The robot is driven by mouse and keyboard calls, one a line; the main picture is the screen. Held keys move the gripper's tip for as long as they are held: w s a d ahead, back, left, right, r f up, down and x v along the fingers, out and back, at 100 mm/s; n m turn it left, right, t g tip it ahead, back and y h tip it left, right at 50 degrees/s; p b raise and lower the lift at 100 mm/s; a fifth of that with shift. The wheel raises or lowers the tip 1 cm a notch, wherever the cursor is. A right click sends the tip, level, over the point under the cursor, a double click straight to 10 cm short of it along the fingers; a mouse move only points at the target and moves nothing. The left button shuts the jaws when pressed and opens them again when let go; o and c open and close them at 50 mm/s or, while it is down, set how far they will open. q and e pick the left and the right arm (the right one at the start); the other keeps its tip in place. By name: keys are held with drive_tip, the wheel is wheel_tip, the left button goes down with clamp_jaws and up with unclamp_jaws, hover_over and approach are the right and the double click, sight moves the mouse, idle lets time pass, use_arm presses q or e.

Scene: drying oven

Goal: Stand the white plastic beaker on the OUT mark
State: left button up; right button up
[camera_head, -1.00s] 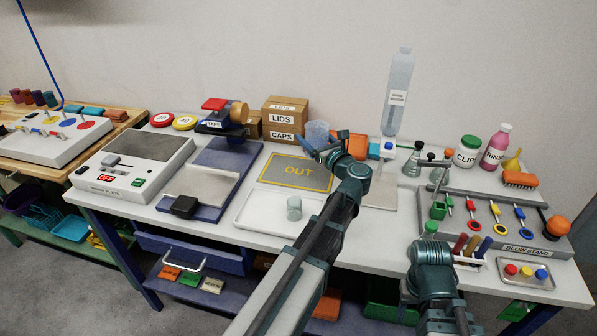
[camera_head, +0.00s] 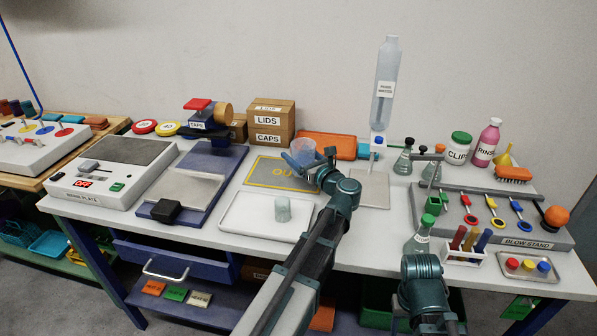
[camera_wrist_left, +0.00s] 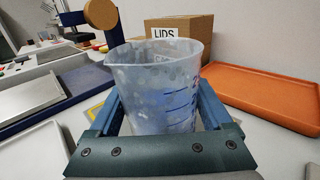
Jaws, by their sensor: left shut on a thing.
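The white plastic beaker (camera_head: 302,149) is translucent, with a spout and blue graduations. My left gripper (camera_head: 312,168) is shut on it. In the left wrist view the beaker (camera_wrist_left: 158,85) stands upright between the two blue fingers (camera_wrist_left: 160,110). The OUT mark (camera_head: 262,180) is a grey mat with a yellow border. In the head view the beaker and gripper cover its right part and some of its lettering. I cannot tell how high the beaker's base is above the mat.
A white tray (camera_head: 245,222) with a small clear beaker (camera_head: 283,209) lies in front of the mat. LIDS and CAPS boxes (camera_head: 268,122) and an orange tray (camera_head: 328,144) are behind. A wash bottle (camera_head: 386,85) and flasks (camera_head: 404,161) stand to the right.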

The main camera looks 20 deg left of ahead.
use_arm(q)
wheel_tip(320, 180, down, 4)
drive_tip(key=b, duration=0.4)
drive_tip(key=shift+r, duration=0.2)
drive_tip(key=shift+f, duration=0.15)
drive_tip(key=o, duration=1.3)
drive_tip(key=shift+r+p, duration=0.3)
drive_tip(key=v, duration=1.2)
drive_tip(key=shift+f, duration=0.2)
